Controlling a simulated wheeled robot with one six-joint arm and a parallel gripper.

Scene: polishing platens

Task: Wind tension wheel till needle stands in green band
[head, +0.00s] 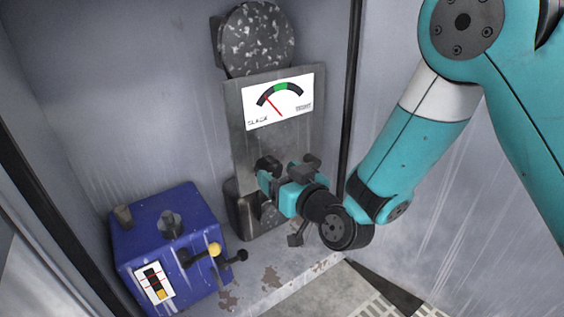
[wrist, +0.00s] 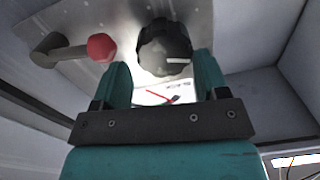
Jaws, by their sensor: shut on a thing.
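The tension gauge (head: 278,101) is a white dial on a grey metal panel, marked SLACK at left. Its red needle (head: 271,105) leans up and left, on the slack side of the green band (head: 281,87). The dark, lobed tension wheel (wrist: 165,48) has a white mark pointing right in the wrist view. My gripper (head: 268,181) is at the panel's lower part, shut on the wheel, with a finger on each side of it in the wrist view (wrist: 163,70). In the head view my gripper hides much of the wheel.
A lever with a red knob (wrist: 101,47) sits beside the wheel, close to one finger. A speckled round disc (head: 258,39) is above the gauge. A blue box (head: 165,232) with a yellow-knobbed lever stands at lower left. Cabinet walls enclose the space.

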